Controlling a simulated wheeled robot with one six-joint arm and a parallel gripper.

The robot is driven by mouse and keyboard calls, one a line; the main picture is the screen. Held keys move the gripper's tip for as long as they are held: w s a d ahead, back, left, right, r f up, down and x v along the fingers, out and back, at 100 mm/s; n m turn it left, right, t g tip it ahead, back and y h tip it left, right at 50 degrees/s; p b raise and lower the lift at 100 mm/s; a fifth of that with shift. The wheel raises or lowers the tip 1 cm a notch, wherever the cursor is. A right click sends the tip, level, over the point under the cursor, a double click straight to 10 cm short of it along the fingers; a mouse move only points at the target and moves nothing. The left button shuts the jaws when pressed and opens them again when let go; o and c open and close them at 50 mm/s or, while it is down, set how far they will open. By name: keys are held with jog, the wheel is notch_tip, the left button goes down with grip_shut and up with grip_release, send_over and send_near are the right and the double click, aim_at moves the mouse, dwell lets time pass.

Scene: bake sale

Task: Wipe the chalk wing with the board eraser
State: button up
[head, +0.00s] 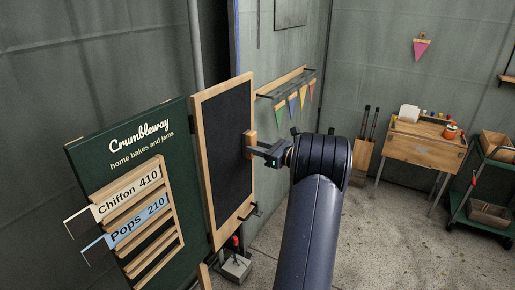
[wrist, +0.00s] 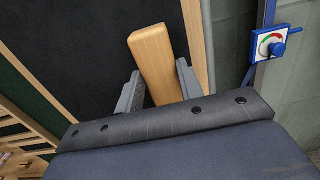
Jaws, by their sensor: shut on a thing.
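The chalk wing (head: 226,140) is a black panel in a light wooden frame, hinged beside the green sign board; it also fills much of the wrist view (wrist: 100,45). The board eraser (wrist: 155,60) has a light wooden back and also shows in the head view (head: 250,142) against the wing's right part. My gripper (wrist: 158,84) is shut on the eraser; it also shows in the head view (head: 267,150). The eraser's wiping face is hidden, so I cannot tell if it touches the panel. I see no clear chalk marks on the black surface.
The green Crumbleway sign (head: 130,150) with price slats stands to the left. A rack with pennants (head: 292,97) is on the wall behind. A blue dial box (wrist: 270,46) is right of the wing.

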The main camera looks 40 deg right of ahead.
jog(key=v, duration=0.7)
dwell(0.6)
